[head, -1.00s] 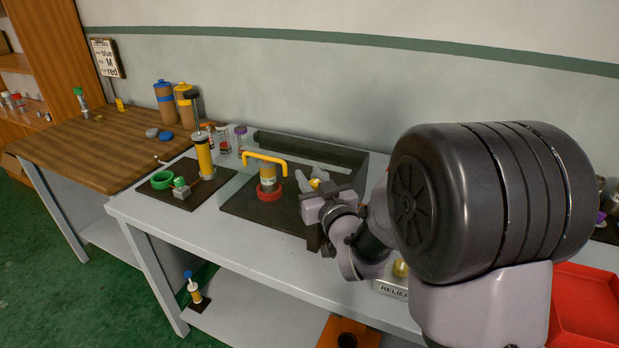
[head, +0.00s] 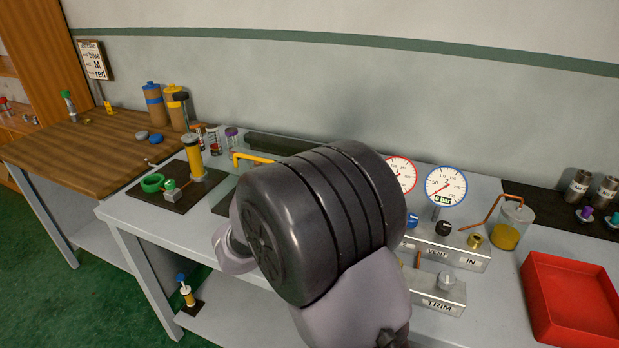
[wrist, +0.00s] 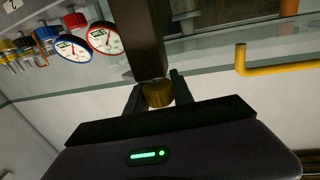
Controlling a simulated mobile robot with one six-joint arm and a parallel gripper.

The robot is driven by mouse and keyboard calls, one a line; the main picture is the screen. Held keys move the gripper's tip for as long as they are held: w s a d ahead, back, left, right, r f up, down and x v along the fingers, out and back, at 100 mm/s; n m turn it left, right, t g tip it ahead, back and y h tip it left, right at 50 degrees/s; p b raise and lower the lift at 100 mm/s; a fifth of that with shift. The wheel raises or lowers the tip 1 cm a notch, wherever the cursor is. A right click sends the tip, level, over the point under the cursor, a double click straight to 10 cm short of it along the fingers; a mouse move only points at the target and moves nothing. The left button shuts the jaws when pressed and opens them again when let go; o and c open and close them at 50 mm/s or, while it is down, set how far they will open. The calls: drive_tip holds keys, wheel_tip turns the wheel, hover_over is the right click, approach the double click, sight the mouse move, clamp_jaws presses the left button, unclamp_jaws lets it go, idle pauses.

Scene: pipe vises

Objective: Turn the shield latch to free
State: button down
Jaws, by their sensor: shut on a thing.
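In the wrist view my gripper (wrist: 157,92) has its two dark fingers on either side of a brass-coloured knob (wrist: 158,97), shut on it. The knob sits at the end of a dark square bar (wrist: 139,35) and looks like the shield latch, though its turn position cannot be told. In the head view my own arm hides the gripper, the knob and most of the dark fixture around them. A yellow bent handle (wrist: 280,68) lies to the right in the wrist view, apart from my fingers; part of it shows in the head view (head: 252,158).
Two gauges (head: 445,187) stand behind labelled valve blocks (head: 452,255) right of my arm. A red tray (head: 572,300) is at the front right. A wooden bench (head: 85,150) lies beyond.

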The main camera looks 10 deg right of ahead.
drive_tip(key=m+g+h, duration=0.1)
drive_tip(key=m+g, duration=0.1)
drive_tip(key=m+g+h+p, duration=0.1)
drive_tip(key=g+h, duration=0.1)
drive_tip(key=g, duration=0.1)
drive_tip(key=s+m+g+h+p, duration=0.1)
drive_tip(key=m+g, duration=0.1)
drive_tip(key=shift+d+r+m+g, duration=0.15)
drive_tip(key=shift+d+m+g, duration=0.15)
drive_tip(key=shift+d, duration=0.1)
drive_tip(key=shift+s+m+g+h, duration=0.1)
drive_tip(key=shift+m+g+h, duration=0.2)
drive_tip(key=c, duration=1.1)
unclamp_jaws()
drive_tip(key=shift+d, duration=0.1)
drive_tip(key=p+v, duration=0.5)
drive_tip(key=v, duration=1.2)
drive_tip(key=shift+a, duration=0.3)
